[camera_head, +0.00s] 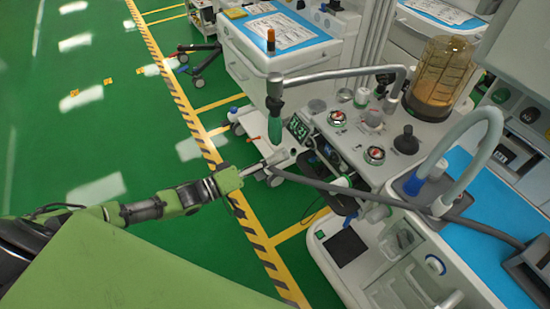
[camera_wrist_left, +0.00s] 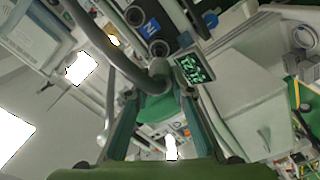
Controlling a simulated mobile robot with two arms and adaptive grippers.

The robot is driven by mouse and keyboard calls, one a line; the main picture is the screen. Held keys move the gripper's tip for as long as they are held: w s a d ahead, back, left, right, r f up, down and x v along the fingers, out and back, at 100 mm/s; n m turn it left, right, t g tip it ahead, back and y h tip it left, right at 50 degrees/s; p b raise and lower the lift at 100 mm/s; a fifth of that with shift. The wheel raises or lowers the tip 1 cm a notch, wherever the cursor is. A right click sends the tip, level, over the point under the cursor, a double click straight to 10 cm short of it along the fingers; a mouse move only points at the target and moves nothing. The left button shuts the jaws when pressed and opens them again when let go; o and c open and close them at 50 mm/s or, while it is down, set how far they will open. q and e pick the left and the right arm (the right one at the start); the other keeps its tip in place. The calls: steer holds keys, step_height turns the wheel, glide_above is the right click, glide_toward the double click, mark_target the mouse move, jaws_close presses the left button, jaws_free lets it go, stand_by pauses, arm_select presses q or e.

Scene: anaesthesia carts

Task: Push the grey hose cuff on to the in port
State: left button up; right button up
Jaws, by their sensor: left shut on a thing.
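My left gripper (camera_head: 266,166) is shut on the end of a dark grey hose, at the left front of the anaesthesia cart. The hose (camera_head: 400,203) runs from the gripper to the right across the front of the cart. In the left wrist view, the hose's grey cuff (camera_wrist_left: 157,76) shows between the tips of my left gripper (camera_wrist_left: 160,92); the fingers partly hide it. Two dark round sockets (camera_wrist_left: 158,48) sit beside a blue label just beyond the cuff, apart from it as far as I can see.
A lit green display (camera_head: 299,128) is close to the gripper. An amber canister (camera_head: 440,75) and a pale curved hose (camera_head: 478,140) stand further right. Green floor is free on the left.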

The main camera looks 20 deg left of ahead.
mark_target(306, 145)
arm_select(q)
steer(key=b+x, duration=0.2)
steer(key=x, duration=0.3)
steer(key=shift+w+d, duration=0.2)
steer(key=shift+d, duration=0.05)
stand_by(0.4)
steer(key=shift+b+x, duration=0.3)
steer(key=shift+x, duration=0.6)
stand_by(1.4)
steer(key=shift+w+d, duration=0.25)
steer(key=shift+w, duration=0.15)
steer(key=o, duration=1.1)
steer(key=shift+c, duration=0.2)
